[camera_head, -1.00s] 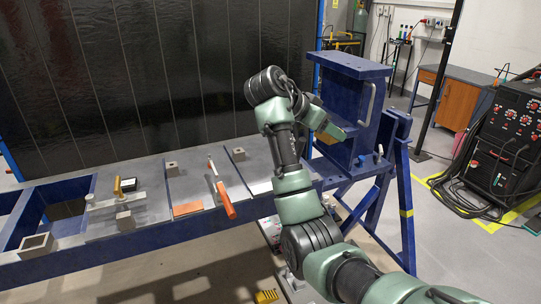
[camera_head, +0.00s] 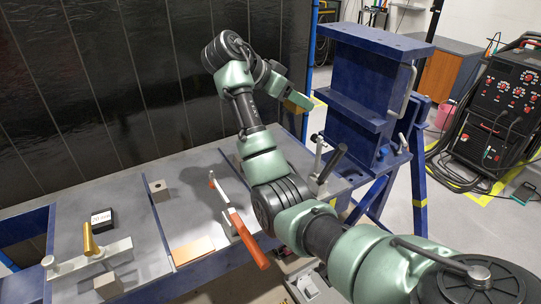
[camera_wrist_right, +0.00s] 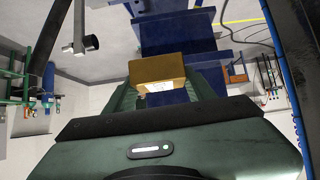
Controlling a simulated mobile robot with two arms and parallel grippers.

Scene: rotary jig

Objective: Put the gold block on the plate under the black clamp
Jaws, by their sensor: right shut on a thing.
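My right gripper (camera_head: 296,98) is shut on the gold block (camera_head: 292,107), held in the air above the far right part of the table. In the right wrist view the gold block (camera_wrist_right: 157,71) sits between the green fingers. The black clamp (camera_head: 333,163), with a black handle and metal post, stands at the right end of the table, nearer than the block. A metal clamp part with a dark tip (camera_wrist_right: 80,44) shows in the wrist view. The plate under the black clamp is largely hidden by my right arm. My left gripper is out of view.
An orange-handled clamp (camera_head: 241,222) stands mid-table beside a copper-coloured plate (camera_head: 193,252). A tall blue frame (camera_head: 355,95) stands just right of the held block.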

